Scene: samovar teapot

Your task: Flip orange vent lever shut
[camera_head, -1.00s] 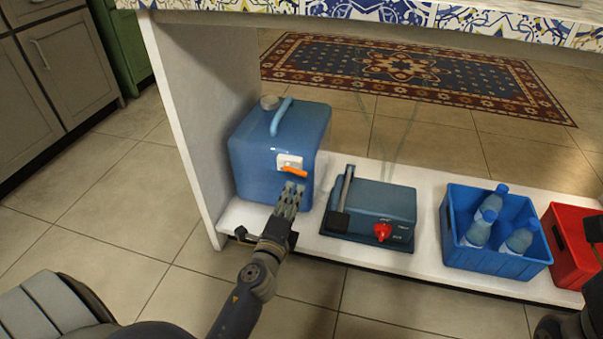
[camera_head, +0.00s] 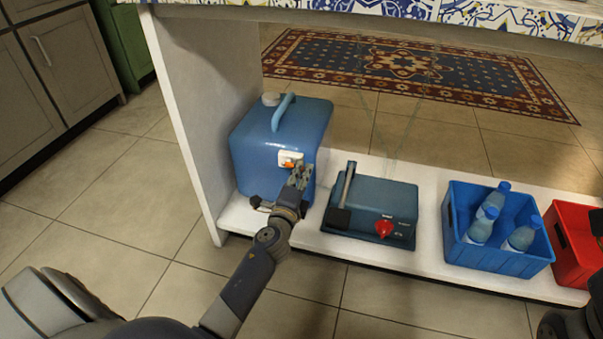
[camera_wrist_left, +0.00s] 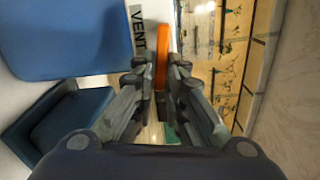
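The orange vent lever (camera_head: 288,166) sits on a white plate (camera_head: 291,157) on the front of the blue canister (camera_head: 262,160). My left gripper (camera_head: 300,177) is at the canister's front, just right of and below the lever, and hides part of it. In the left wrist view the lever (camera_wrist_left: 162,55) stands between my left fingertips (camera_wrist_left: 162,72), beside a white label reading VENT (camera_wrist_left: 138,28). The fingers are apart, one on each side of the lever; I cannot tell whether they touch it.
A teal box with a red knob (camera_head: 385,228) stands right of the canister on the white shelf (camera_head: 425,250). Further right are a blue crate (camera_head: 512,262) with bottles and a red crate (camera_head: 570,255). A white side panel (camera_head: 205,130) is at left.

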